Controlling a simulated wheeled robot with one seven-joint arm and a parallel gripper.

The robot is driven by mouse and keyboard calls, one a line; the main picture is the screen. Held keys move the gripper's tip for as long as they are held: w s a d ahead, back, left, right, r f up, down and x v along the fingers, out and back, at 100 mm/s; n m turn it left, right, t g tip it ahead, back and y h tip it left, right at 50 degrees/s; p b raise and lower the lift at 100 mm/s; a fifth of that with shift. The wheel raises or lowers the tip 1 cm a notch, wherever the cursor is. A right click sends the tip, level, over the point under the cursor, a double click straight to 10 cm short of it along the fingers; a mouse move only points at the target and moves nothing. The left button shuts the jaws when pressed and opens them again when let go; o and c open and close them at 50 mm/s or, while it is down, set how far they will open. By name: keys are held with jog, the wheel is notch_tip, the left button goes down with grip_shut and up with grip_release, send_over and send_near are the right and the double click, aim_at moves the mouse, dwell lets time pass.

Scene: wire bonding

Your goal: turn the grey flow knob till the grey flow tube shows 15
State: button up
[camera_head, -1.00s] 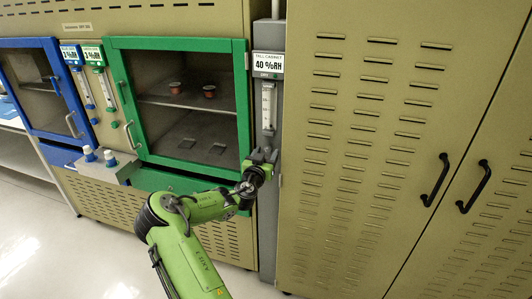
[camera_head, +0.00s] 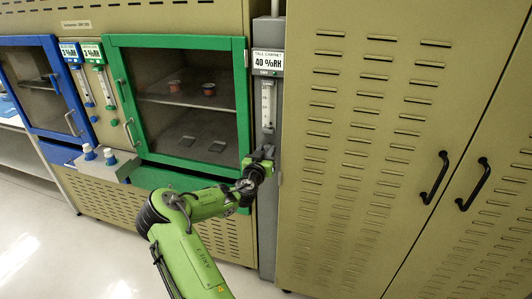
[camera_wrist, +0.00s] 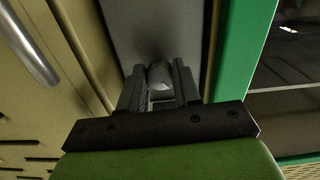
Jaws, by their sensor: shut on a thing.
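The grey flow tube (camera_head: 267,103) stands upright on the grey column between the green-framed cabinet and the tall cabinet. Its scale is too small to read, and I cannot make out the float. My gripper (camera_head: 264,155) is at the column just below the tube. In the wrist view my gripper (camera_wrist: 159,92) has its two dark fingers on either side of the grey flow knob (camera_wrist: 160,73), shut on it. In the head view the gripper hides the knob.
A label reading 40 %RH (camera_head: 268,62) is above the tube. The green cabinet door frame (camera_head: 244,110) is close on the left, the tall vented cabinet (camera_head: 330,160) close on the right. Blue (camera_head: 76,85) and green (camera_head: 106,88) flow tubes stand further left.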

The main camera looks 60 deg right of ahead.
jog(key=n, duration=0.4)
jog(key=shift+n, duration=0.4)
jog(key=n, duration=0.4)
jog(key=shift+r+p, duration=0.1)
jog(key=shift+p, duration=0.3)
jog(key=n+p, duration=0.1)
jog(key=n, duration=0.4)
jog(key=shift+p, duration=0.35)
jog(key=n+p, duration=0.2)
jog(key=n, duration=0.2)
jog(key=shift+n, duration=0.3)
jog(key=n+p, duration=0.2)
jog(key=n, duration=0.1)
jog(key=shift+r+n+p, duration=0.1)
jog(key=shift+n+p, duration=0.2)
jog(key=n+p, duration=0.3)
jog(key=n, duration=0.1)
jog(key=shift+n, duration=0.3)
jog(key=n+p, duration=0.2)
jog(key=n, duration=0.2)
jog(key=shift+p, duration=0.3)
jog(key=shift+n+p, duration=0.75)
jog(key=shift+n, duration=1.25)
